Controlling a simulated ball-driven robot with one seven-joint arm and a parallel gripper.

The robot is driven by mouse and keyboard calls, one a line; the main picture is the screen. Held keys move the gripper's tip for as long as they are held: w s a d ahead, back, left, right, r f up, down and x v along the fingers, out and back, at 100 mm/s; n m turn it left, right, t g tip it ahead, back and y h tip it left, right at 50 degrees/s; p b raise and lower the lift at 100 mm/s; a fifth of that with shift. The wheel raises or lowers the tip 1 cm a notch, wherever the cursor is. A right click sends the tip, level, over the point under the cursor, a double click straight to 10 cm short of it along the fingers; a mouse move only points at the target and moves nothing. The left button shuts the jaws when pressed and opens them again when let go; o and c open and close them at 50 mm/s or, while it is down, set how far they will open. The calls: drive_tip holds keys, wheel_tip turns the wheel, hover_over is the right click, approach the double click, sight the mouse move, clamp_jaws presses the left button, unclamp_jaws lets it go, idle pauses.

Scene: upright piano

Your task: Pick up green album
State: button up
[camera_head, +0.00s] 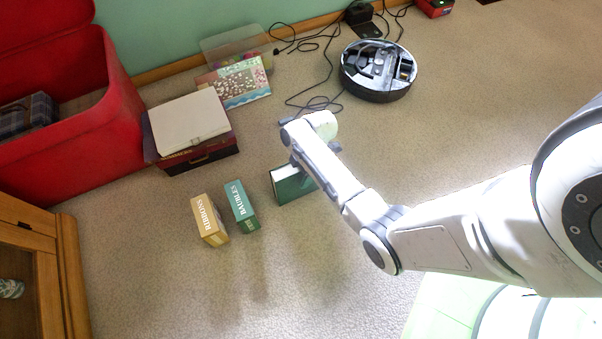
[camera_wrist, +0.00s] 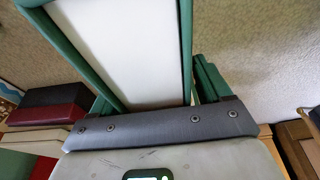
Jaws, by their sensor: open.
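The green album (camera_head: 293,186) stands on the carpet in the head view, with its white page edges facing up and left. Part of it is hidden by my arm. My gripper (camera_head: 301,160) is open at its far edge, close above or beside it. In the wrist view the album's white page block (camera_wrist: 135,45) and green cover edges fill the upper middle, very close to the grey bar of my gripper (camera_wrist: 160,130). I cannot tell whether they touch.
A yellow RIBBONS box (camera_head: 208,221) and a green BAUBLES box (camera_head: 242,207) stand left of the album. Farther left are a dark red box (camera_head: 200,155) and a red chest (camera_head: 125,120). Cables (camera_head: 318,104) and a round robot vacuum (camera_head: 378,70) lie behind. Front carpet is clear.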

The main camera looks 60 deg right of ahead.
clamp_jaws()
idle(0.8)
drive_tip(key=shift+r, duration=0.1)
